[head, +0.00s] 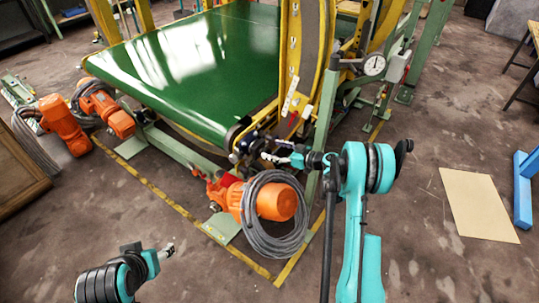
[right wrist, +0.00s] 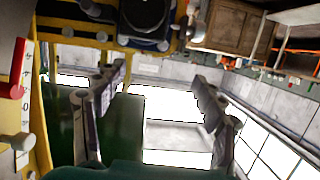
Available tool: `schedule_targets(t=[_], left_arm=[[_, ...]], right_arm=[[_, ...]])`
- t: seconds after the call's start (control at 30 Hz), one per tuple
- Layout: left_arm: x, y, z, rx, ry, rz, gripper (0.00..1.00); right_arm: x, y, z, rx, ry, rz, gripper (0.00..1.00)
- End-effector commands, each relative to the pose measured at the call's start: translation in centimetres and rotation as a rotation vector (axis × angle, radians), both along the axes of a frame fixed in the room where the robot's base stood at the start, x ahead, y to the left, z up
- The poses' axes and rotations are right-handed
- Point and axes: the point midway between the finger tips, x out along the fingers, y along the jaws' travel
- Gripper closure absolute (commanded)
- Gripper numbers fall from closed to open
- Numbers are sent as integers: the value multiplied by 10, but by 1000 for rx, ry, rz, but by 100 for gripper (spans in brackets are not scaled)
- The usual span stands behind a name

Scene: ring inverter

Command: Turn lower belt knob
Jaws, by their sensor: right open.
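The machine's green belt (head: 190,65) slopes across the upper left of the head view. A dark round fitting (head: 240,135) sits at its near right corner; I cannot tell for sure whether it is the lower belt knob. My right gripper (head: 272,158) points left, close to this fitting. In the right wrist view the right gripper (right wrist: 160,95) has its fingers apart with nothing between them. A black round part (right wrist: 145,14) on a yellow frame shows beyond the fingertips, at the top. My left gripper (head: 168,250) is low at the left, away from the machine; its fingers are too small to read.
An orange motor (head: 275,202) with a coiled grey cable (head: 258,240) stands below the right gripper. A dial gauge (head: 374,65) is on the upright frame. A red pointer (right wrist: 12,90) lies beside a scale at the left.

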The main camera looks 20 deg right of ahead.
Motion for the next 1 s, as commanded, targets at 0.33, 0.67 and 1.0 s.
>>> schedule_targets(t=[0.33,0.67,1.0], left_arm=[[0,0,4,0,0,0,43],[0,0,-7,0,0,0,43],[0,0,-20,0,0,0,43]], right_arm=[[-6,-42,-74,20,-277,-10,30],[14,-25,-83,20,-305,-10,30],[50,2,-81,20,-304,-12,30]])
